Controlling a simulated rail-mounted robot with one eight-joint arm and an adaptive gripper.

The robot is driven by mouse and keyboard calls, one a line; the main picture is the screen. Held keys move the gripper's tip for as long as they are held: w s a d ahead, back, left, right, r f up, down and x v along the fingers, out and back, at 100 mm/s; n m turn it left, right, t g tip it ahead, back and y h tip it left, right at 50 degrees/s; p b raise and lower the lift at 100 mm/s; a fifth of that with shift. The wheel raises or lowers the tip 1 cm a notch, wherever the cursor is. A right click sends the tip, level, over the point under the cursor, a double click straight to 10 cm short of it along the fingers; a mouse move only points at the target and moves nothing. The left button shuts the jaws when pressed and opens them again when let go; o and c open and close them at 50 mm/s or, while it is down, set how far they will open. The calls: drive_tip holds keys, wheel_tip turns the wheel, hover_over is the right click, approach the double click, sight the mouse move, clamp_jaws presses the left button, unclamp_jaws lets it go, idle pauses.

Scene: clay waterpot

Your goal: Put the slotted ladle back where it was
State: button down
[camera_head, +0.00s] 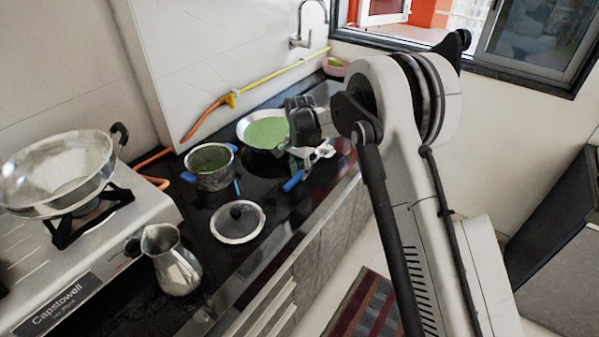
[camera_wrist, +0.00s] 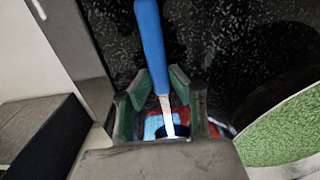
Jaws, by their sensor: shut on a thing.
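A utensil with a blue handle, which I take for the slotted ladle (camera_head: 293,182), is over the black counter. In the wrist view its blue handle (camera_wrist: 150,40) runs up from between the fingers, and its thin metal neck shows below. My gripper (camera_head: 297,164) is shut on it near where handle and neck meet; the fingers (camera_wrist: 157,88) also show in the wrist view. A silvery piece beside the gripper in the head view may be the ladle's head. The slots cannot be made out, and I cannot tell whether the ladle touches the counter.
A wide pan with green contents (camera_head: 266,132) is just left of my gripper. Further left are a blue-handled pot (camera_head: 209,166), a round lid (camera_head: 238,222), a metal jug (camera_head: 172,262) and a stove with a large steel pan (camera_head: 58,170). A yellow-orange hose (camera_head: 270,75) runs along the wall.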

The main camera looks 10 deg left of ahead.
drive_tip(key=c, duration=1.5)
unclamp_jaws()
drive_tip(key=shift+r, duration=0.1)
wheel_tip(320, 180, up, 12)
drive_tip(key=s+d+r+n+t, duration=0.1)
drive_tip(key=s+d+r+t, duration=0.1)
drive_tip(key=s+d+r, duration=0.7)
drive_tip(key=s+d+r+n+t, duration=0.1)
drive_tip(key=s+d+r, duration=0.5)
drive_tip(key=d+r, duration=0.4)
drive_tip(key=s+d+f+n+t, duration=0.1)
drive_tip(key=s+d, duration=0.3)
drive_tip(key=s, duration=0.4)
drive_tip(key=s+d+f+n+t, duration=0.1)
drive_tip(key=s+d+f, duration=0.1)
drive_tip(key=s+d, duration=0.3)
drive_tip(key=s+d+f+n+t, duration=0.1)
drive_tip(key=s+d, duration=0.4)
drive_tip(key=s, duration=0.6)
drive_tip(key=shift+d+f+t, duration=0.1)
drive_tip(key=shift+f+t, duration=0.5)
drive_tip(key=shift+f, duration=0.1)
